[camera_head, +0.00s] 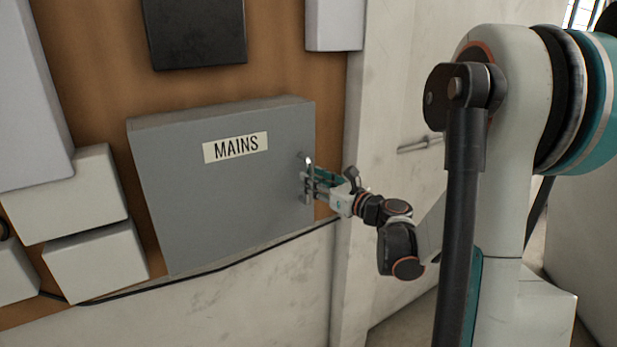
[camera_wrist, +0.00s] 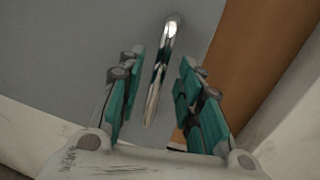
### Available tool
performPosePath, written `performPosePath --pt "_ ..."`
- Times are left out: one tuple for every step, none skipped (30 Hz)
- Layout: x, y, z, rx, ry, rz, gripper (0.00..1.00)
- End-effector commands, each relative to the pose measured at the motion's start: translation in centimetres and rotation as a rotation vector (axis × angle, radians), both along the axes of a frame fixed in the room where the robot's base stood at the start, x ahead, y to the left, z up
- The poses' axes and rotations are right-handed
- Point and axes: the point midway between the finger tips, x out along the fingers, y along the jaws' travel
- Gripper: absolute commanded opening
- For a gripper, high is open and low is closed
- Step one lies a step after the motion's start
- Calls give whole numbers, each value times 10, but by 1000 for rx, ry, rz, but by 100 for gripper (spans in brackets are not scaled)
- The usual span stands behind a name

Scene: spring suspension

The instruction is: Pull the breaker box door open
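The grey breaker box door (camera_head: 225,190) carries a "MAINS" label (camera_head: 236,147) and is closed on the wall board. Its metal handle (camera_head: 308,165) is a bar near the door's right edge. In the wrist view the shiny handle (camera_wrist: 163,72) lies between my two fingers, with a gap on both sides. My gripper (camera_head: 318,186) is at the handle in the head view, and its teal-padded fingers are spread apart in the wrist view (camera_wrist: 158,98). The lower part of the handle shows between the fingers. I cannot tell how deep the handle sits between the pads.
A black box (camera_head: 195,32) and a pale box (camera_head: 334,25) hang above. White boxes (camera_head: 95,260) are at the lower left. A black cable (camera_head: 240,262) runs below the box. A white door with a lever handle (camera_head: 420,145) stands to the right, behind my arm.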

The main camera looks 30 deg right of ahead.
Motion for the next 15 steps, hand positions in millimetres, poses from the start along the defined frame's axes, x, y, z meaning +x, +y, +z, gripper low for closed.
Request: performPosePath --pt "8 3 0 0 0 2 33" --pt "11 3 0 0 0 2 33" --pt "15 4 0 0 0 1 33" --pt "18 5 0 0 0 2 33" --pt "20 5 0 0 0 1 33" --pt "23 6 0 0 0 1 33" --pt "24 6 0 0 0 1 33" --pt "26 7 0 0 0 0 33" --pt "27 7 0 0 0 0 33" --pt "27 7 0 0 0 0 33" --pt "28 7 0 0 0 0 33" --pt "28 7 0 0 0 -1 33" --pt "28 7 0 0 0 -1 33" --pt "28 7 0 0 0 -1 33" --pt "28 7 0 0 0 -1 33"
